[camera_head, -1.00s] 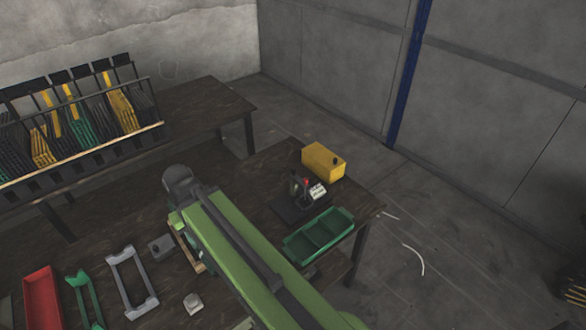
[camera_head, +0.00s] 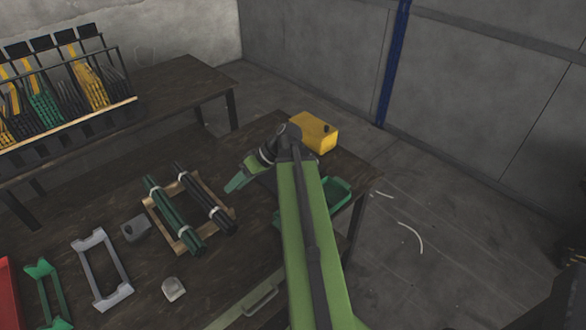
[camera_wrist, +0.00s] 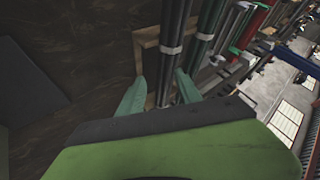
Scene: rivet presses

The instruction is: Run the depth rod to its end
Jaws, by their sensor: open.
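My gripper (camera_head: 238,182) is open and empty, above the table beside the wooden frame (camera_head: 155,222). In the wrist view its two pale green fingers (camera_wrist: 158,92) stand apart, with the wooden frame (camera_wrist: 141,52) and banded rods beyond them. A green rod bundle (camera_head: 174,212) and a black rod bundle (camera_head: 206,200) lie on the frame, tied with pale bands. I cannot pick out the depth rod. The small dark press seen earlier beside the yellow box is hidden behind my arm.
A yellow box (camera_head: 315,133) stands at the table's far edge, and a green tray (camera_head: 338,192) is partly behind my arm. A grey cradle (camera_head: 103,268), a green cradle (camera_head: 47,296) and small grey blocks lie left. A filled rack (camera_head: 70,108) stands on the back table (camera_head: 180,82).

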